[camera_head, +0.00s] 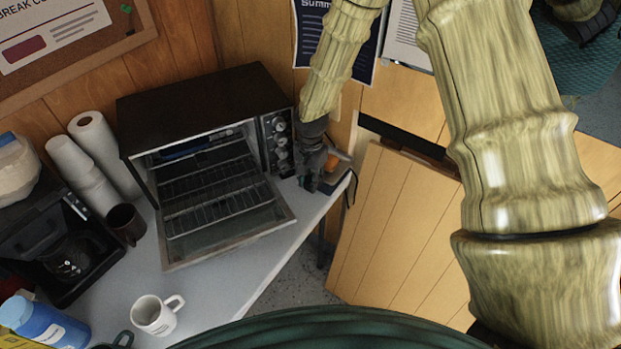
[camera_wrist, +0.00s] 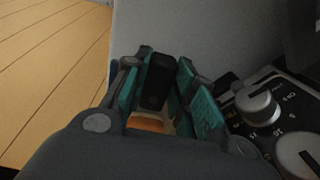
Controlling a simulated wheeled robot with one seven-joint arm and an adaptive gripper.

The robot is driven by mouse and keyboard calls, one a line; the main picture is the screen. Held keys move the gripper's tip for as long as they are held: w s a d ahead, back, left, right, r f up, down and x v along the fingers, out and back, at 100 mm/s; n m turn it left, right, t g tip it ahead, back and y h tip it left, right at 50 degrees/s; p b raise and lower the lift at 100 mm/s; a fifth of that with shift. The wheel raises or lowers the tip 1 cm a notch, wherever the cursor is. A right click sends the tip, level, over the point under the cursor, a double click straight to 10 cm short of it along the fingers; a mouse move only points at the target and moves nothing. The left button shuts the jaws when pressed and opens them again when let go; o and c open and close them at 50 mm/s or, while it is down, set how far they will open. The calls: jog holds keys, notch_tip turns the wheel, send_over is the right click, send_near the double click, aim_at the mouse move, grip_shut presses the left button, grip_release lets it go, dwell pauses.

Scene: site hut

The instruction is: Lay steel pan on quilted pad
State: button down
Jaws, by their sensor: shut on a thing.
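My gripper (camera_head: 318,172) is beside the right side of the toaster oven, above the end of the counter. In the wrist view its teal-padded fingers (camera_wrist: 160,72) are closed around a black, handle-like piece (camera_wrist: 157,90). An orange part (camera_wrist: 148,122) shows between the fingers, and an orange piece (camera_head: 340,155) shows beside the gripper in the head view. I cannot tell whether the held piece belongs to the steel pan. No steel pan or quilted pad can be made out clearly.
The toaster oven (camera_head: 190,108) has its door (camera_head: 225,237) open over the white counter (camera_head: 205,290). A white mug (camera_head: 154,315), brown cup (camera_head: 126,224), coffee maker (camera_head: 75,252) and blue bottle (camera_head: 48,325) stand left. Oven knobs (camera_wrist: 258,106) are close to my gripper.

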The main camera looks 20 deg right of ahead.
jog(key=c, duration=1.2)
grip_release()
jog(key=shift+o, duration=0.2)
jog(key=shift+r, duration=0.2)
notch_tip(320, 180, up, 12)
jog(key=b, duration=0.2)
jog(key=shift+f, duration=0.15)
